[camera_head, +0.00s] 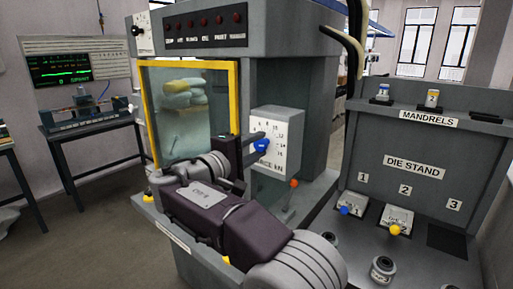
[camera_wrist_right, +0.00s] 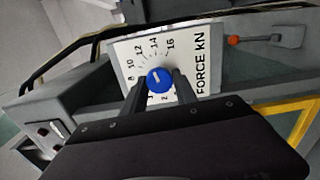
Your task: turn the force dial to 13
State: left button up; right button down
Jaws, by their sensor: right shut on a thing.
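The force dial is a blue knob (camera_head: 261,146) on a white scale plate (camera_head: 292,133) on the grey machine's front. In the right wrist view the blue knob (camera_wrist_right: 159,79) sits at the middle of the picture, with numbers such as 8, 10, 12, 14 and 16 around it and "FORCE KN" on the plate (camera_wrist_right: 203,40). My right gripper (camera_head: 254,143) is shut on the knob, one finger on each side. A small pale mark shows on the knob, but I cannot tell exactly which number it points to. My left gripper is not in view.
A lever with an orange ball (camera_head: 293,183) is below the plate. A yellow-framed window (camera_head: 240,98) stands left of the dial, close to my right arm. The die stand (camera_head: 414,165) with several blocks and labels is at the right.

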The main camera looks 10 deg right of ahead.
jog(key=shift+f, duration=0.15)
jog(key=c, duration=1)
grip_release()
jog(key=shift+s, duration=0.1)
jog(key=shift+o, duration=0.2)
jog(key=v, duration=0.9)
jog(key=shift+p, duration=0.3)
